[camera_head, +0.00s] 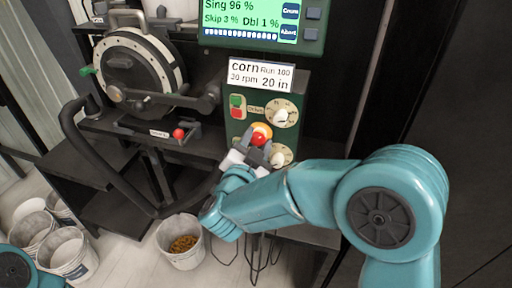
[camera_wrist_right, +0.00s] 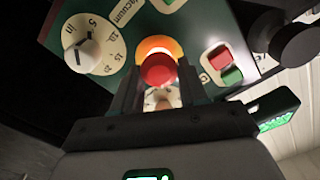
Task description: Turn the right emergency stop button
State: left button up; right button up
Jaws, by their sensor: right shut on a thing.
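The right emergency stop button (camera_head: 258,138) is a red knob on an orange-yellow ring, on the front of the green control panel (camera_head: 295,88). My right gripper (camera_head: 259,146) reaches it from below, with a finger on each side. In the right wrist view the red button (camera_wrist_right: 157,70) shows between the two dark fingers of my right gripper (camera_wrist_right: 157,82), which is shut on it. Another red button (camera_head: 178,133) sits on a small box on the shelf to the left. My left gripper is out of view.
Close to the button are an upper dial (camera_head: 281,114), a lower dial (camera_head: 281,156) partly behind my gripper, and green and red push buttons (camera_head: 237,106). A screen (camera_head: 262,22) stands above. A round seed meter (camera_head: 135,70) and a black hose (camera_head: 95,155) are left.

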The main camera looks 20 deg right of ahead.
jog(key=shift+r, duration=0.15)
jog(key=o, duration=1)
jog(key=shift+w+d, duration=0.1)
jog(key=shift+f, duration=0.2)
